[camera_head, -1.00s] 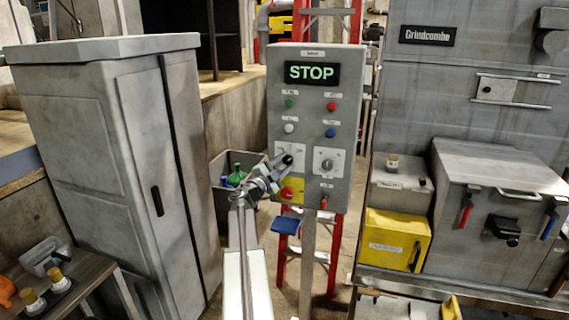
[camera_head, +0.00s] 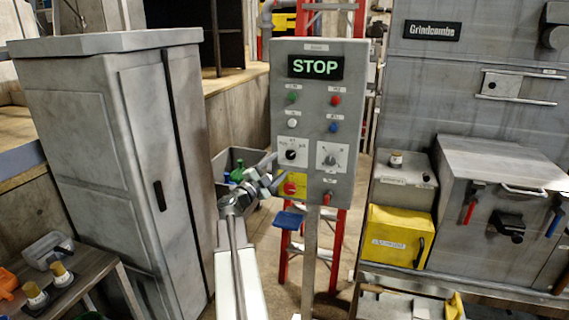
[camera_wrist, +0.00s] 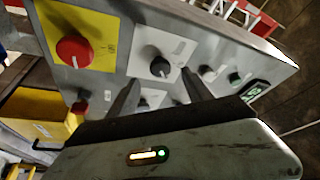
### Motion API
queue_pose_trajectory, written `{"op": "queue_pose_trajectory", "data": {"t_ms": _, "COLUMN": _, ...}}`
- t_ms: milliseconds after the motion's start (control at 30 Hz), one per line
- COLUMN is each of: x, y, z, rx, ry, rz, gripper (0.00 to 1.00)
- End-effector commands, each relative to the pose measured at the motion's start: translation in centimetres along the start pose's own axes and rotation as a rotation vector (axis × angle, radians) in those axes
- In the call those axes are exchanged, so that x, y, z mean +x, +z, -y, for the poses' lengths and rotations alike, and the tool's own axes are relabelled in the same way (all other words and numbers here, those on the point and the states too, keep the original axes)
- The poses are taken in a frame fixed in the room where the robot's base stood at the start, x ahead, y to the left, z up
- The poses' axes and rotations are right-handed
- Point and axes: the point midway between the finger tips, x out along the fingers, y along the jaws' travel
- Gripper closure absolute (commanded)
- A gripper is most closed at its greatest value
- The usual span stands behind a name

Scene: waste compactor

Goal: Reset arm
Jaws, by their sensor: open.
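My gripper (camera_head: 272,172) is open and empty in the head view, just left of the grey control panel (camera_head: 350,70). It also shows in the wrist view (camera_wrist: 158,98), its two dark fingers spread apart in front of the panel face. The panel has a lit STOP display (camera_head: 315,67), a black selector knob (camera_head: 291,155), a second knob (camera_head: 330,158) and a red emergency button (camera_head: 290,188) on a yellow plate. The red button (camera_wrist: 74,51) and black knob (camera_wrist: 160,67) also show in the wrist view. The fingers look clear of the knob.
A grey cabinet (camera_head: 110,130) stands on the left. Behind my arm is a bin (camera_head: 226,163) with green bottles. A red ladder (camera_head: 341,240) stands behind the panel. The Grindcombe machine (camera_head: 470,85) and a yellow box (camera_head: 395,238) are on the right.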

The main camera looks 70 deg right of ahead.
Motion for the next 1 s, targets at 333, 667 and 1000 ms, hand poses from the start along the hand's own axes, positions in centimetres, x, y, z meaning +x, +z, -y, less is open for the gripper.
{"op": "queue_pose_trajectory", "data": {"t_ms": 333, "x": -1.5, "y": 0.0, "z": 0.0, "rx": 0.0, "ry": 0.0, "rz": 0.0, "gripper": 0.41}}
{"op": "queue_pose_trajectory", "data": {"t_ms": 667, "x": -3.0, "y": 1.6, "z": 1.2, "rx": 0.007, "ry": -0.015, "rz": 0.028, "gripper": 0.41}}
{"op": "queue_pose_trajectory", "data": {"t_ms": 1000, "x": -23.5, "y": 13.8, "z": 14.3, "rx": 0.035, "ry": -0.262, "rz": 0.335, "gripper": 0.41}}
